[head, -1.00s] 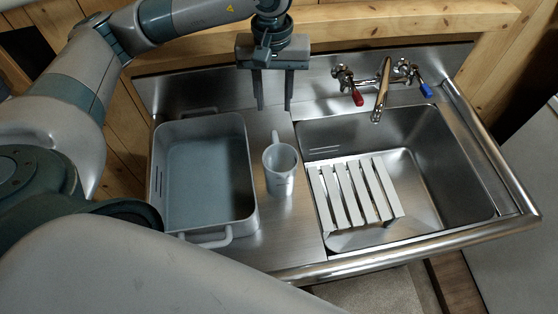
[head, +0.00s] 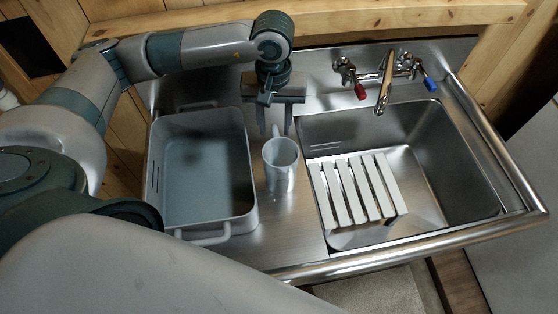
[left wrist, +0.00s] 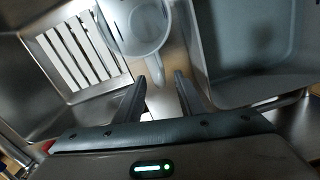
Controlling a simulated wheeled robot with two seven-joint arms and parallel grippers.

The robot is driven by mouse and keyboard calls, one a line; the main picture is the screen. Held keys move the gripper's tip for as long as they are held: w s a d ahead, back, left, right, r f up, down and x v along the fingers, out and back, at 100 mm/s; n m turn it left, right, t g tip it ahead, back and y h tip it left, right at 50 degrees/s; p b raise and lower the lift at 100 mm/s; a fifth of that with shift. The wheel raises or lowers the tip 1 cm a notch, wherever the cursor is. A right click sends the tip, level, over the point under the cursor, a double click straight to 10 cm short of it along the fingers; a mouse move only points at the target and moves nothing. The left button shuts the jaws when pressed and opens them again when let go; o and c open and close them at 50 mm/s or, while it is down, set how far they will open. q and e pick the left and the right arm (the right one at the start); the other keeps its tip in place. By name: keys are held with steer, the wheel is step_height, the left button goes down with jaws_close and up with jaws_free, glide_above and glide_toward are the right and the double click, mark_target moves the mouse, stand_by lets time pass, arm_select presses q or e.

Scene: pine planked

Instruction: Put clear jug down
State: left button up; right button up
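The clear jug (head: 280,170), a greyish see-through vessel, stands upright on the steel strip between the grey tub and the sink. Its handle points to the back, towards my left gripper (head: 275,130). That gripper points down just behind the jug, its two fingers apart with the handle between them. In the left wrist view the jug (left wrist: 138,30) is at the top, and its handle reaches towards the gap between the open fingers (left wrist: 163,88). I see no finger clearly touching the handle. My right gripper is not in view.
A grey tub (head: 254,180) with handles stands close left of the jug. The sink (head: 450,165) is to the right, with a white slatted rack (head: 357,190) at its left side. A tap (head: 384,85) with red and blue handles rises behind it.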

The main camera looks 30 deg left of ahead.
mark_target(278, 157)
arm_select(q)
steer(key=shift+f, duration=0.55)
steer(key=shift+w+a+f, duration=0.1)
steer(key=shift+f, duration=2.5)
jaws_close()
